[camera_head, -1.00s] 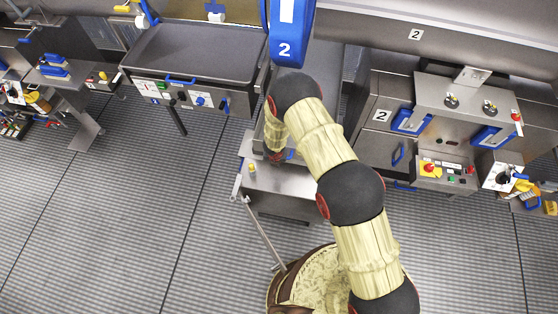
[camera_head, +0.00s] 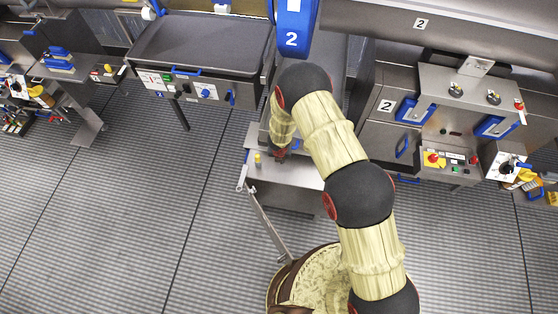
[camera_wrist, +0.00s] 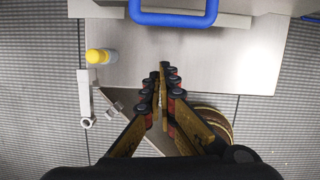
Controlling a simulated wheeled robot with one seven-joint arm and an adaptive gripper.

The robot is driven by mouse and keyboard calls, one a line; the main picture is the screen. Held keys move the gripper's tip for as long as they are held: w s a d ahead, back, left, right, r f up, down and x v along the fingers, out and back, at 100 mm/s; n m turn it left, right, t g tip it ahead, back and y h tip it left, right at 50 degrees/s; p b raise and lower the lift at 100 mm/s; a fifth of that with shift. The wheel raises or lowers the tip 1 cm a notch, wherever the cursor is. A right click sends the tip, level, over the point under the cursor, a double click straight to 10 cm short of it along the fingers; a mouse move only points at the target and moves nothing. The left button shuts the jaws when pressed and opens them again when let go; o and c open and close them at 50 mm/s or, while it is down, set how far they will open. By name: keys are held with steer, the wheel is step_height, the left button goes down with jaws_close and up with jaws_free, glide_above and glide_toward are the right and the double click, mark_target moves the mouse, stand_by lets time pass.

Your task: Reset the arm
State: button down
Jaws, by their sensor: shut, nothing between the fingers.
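My arm, in a cream cover with black joints, reaches up from my base in the head view and bends down over a steel ledge. My gripper (camera_wrist: 163,72) shows in the wrist view with its fingertips together and nothing between them. It hangs over the steel ledge (camera_wrist: 215,60), apart from the blue handle above it. In the head view the fingertips are mostly hidden behind the arm.
A blue handle (camera_wrist: 172,18) and a yellow-capped bottle or knob (camera_wrist: 97,56) are close to my gripper. A control panel (camera_head: 452,163) stands at right and a wide steel pan (camera_head: 200,45) at upper left. The floor (camera_head: 130,210) at left is clear.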

steer(key=p+v, duration=0.1)
steer(key=v, duration=0.6)
steer(key=shift+r, duration=0.3)
steer(key=shift+s, duration=0.1)
